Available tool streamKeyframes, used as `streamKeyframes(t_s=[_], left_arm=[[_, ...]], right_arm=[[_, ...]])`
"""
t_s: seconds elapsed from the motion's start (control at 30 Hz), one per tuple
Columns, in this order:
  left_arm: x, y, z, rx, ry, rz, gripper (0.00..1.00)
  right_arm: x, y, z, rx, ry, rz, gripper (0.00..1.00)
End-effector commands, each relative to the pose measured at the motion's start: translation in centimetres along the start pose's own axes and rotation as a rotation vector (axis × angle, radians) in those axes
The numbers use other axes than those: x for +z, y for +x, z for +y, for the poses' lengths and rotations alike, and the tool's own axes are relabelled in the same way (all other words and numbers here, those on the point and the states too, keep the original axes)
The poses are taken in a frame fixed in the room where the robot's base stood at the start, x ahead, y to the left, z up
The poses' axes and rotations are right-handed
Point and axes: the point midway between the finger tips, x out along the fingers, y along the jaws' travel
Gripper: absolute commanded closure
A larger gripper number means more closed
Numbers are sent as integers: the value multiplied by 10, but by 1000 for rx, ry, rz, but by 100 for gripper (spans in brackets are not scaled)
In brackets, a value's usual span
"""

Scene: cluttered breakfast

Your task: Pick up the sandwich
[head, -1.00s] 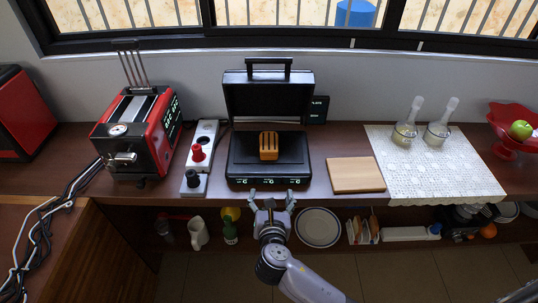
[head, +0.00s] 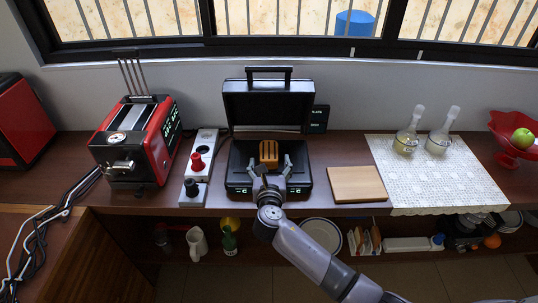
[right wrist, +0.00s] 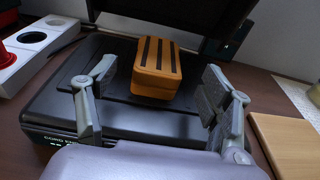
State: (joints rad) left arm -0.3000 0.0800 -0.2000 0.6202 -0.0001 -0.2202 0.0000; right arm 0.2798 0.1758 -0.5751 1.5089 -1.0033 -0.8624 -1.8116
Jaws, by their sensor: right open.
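The sandwich (head: 268,151) is golden brown with dark grill stripes. It lies on the dark plate of the open black sandwich grill (head: 240,180). In the right wrist view the sandwich (right wrist: 157,68) is just beyond the fingertips, between their lines. My right gripper (head: 269,163) is open and empty, over the front part of the grill plate. In the right wrist view its two fingers (right wrist: 160,82) stand wide apart, one to each side of the sandwich's near end, and no contact shows. My left gripper is not in view.
The grill's raised lid (head: 268,105) stands behind the sandwich. A wooden board (head: 357,184) and a lace mat (head: 425,190) with two glass bottles lie right.

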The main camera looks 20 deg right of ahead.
Motion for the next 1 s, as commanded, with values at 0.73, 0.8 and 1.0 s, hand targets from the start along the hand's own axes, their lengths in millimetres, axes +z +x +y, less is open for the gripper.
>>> streamKeyframes(t_s=[0.73,0.8,1.0], left_arm=[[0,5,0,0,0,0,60],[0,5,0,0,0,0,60],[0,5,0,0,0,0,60]], right_arm=[[-2,51,1,0,1,0,31],[-2,51,1,0,1,0,36],[-2,50,1,0,0,0,49]])
